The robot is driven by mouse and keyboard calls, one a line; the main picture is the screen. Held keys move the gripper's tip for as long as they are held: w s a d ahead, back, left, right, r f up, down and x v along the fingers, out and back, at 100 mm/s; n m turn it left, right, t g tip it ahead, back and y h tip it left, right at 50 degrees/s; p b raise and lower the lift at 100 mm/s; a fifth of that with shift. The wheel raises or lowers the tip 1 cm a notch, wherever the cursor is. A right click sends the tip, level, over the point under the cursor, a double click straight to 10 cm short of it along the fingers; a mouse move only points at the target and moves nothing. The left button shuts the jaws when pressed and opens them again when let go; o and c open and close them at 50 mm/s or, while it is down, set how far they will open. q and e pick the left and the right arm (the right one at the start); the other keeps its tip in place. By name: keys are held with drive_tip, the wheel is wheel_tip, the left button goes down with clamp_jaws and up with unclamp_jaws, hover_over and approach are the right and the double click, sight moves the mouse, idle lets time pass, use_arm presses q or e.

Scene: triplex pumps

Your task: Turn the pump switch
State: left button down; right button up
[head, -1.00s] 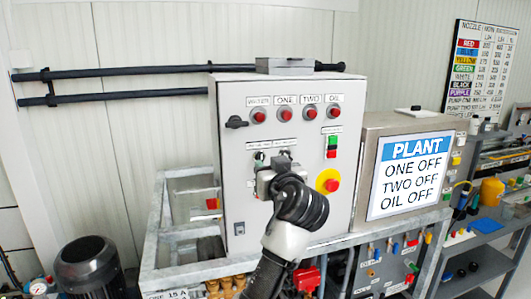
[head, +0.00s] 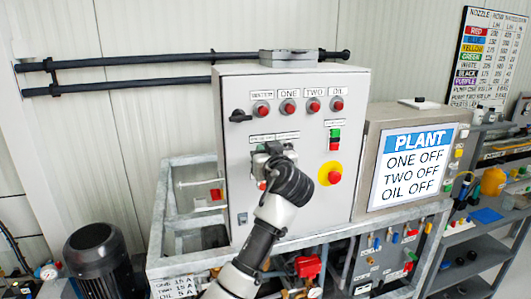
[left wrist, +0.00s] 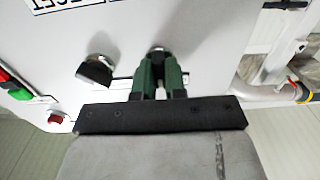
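The grey control cabinet (head: 240,170) stands ahead. My left gripper (head: 266,152) is at its front, at the row of switches under the small labels, and hides most of them in the head view. In the left wrist view, the green fingers of my left gripper (left wrist: 158,68) sit close together on either side of a dark switch knob (left wrist: 157,50) and appear shut on it. A second dark knob (left wrist: 95,70) is beside it, apart from the fingers. I cannot read which label belongs to the held knob. My right gripper is not in view.
Red lamps (head: 313,105) line the cabinet top. A red emergency stop (head: 334,177) on a yellow plate and a green and red button pair (head: 334,139) are right of my gripper. The plant display (head: 415,165) reads ONE OFF, TWO OFF, OIL OFF.

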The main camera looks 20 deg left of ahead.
use_arm(q)
drive_tip(key=shift+f+n+b, duration=0.1)
drive_tip(key=shift+n+b, duration=4.3)
drive_tip(key=shift+b, duration=1.75)
drive_tip(key=shift+a, duration=0.1)
drive_tip(key=c, duration=1.2)
unclamp_jaws()
